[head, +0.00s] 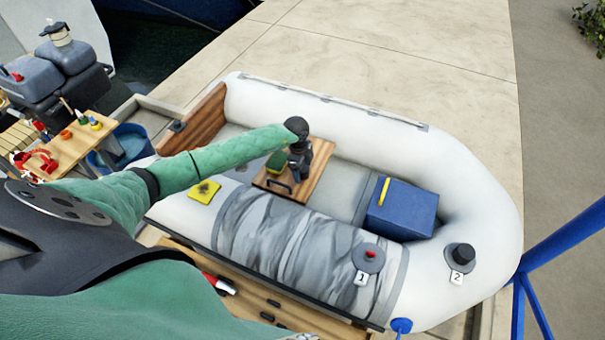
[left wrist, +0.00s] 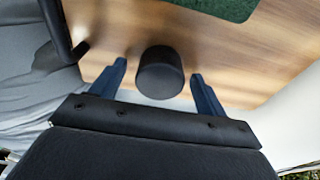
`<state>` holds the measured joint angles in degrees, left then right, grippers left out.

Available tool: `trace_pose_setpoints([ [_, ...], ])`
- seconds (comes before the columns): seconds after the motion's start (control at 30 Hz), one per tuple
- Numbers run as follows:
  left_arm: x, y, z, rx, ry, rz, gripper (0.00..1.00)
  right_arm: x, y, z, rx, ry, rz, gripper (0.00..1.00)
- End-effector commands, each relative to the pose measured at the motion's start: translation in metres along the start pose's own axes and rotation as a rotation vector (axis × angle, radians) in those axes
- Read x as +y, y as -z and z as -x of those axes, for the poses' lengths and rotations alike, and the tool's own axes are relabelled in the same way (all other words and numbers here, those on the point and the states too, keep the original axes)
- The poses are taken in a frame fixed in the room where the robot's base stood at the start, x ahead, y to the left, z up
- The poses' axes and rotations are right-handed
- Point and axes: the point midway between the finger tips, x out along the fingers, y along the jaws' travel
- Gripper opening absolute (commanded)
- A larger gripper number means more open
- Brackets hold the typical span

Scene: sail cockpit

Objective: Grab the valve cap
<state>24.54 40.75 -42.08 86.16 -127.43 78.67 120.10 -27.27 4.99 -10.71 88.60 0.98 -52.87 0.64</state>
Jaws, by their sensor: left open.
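The valve cap (left wrist: 160,74) is a short black cylinder standing on a wooden board in the left wrist view. My left gripper (head: 298,172) is over the wooden seat board inside the grey inflatable boat. In the left wrist view its two blue fingers are open, one on each side of the cap, with gaps showing between. In the head view the cap is hidden or merges with the dark gripper. Valve 1 (head: 369,256) shows a red centre and no black cap. Valve 2 (head: 462,254) has a black cap on it. My right gripper is out of view.
A green pad (head: 277,160) lies on the seat board (head: 318,165) beside the gripper. A blue box (head: 402,210) with a yellow item stands in the boat to the right. A yellow card (head: 203,191) lies on the near tube. A tool table (head: 70,150) stands left.

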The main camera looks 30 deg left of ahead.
Motion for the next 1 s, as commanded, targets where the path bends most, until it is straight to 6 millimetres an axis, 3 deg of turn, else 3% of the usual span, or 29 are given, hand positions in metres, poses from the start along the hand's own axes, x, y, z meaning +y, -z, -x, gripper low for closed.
trace_pose_setpoints([
  [0.33,-0.0001,-0.0001,-0.0033,0.0,0.0,0.0,0.75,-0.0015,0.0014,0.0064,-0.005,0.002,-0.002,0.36],
  [0.37,-0.0001,-0.0001,-0.0033,0.0,0.0,0.0,0.73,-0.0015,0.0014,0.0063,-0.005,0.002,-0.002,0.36],
  [0.6,-0.0001,-0.0002,-0.0033,0.0,0.0,0.0,0.27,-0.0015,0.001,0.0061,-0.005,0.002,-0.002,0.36],
  [1.0,-0.0003,0.0003,0.0018,0.0,0.0,0.0,0.23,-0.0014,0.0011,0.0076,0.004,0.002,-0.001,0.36],
])
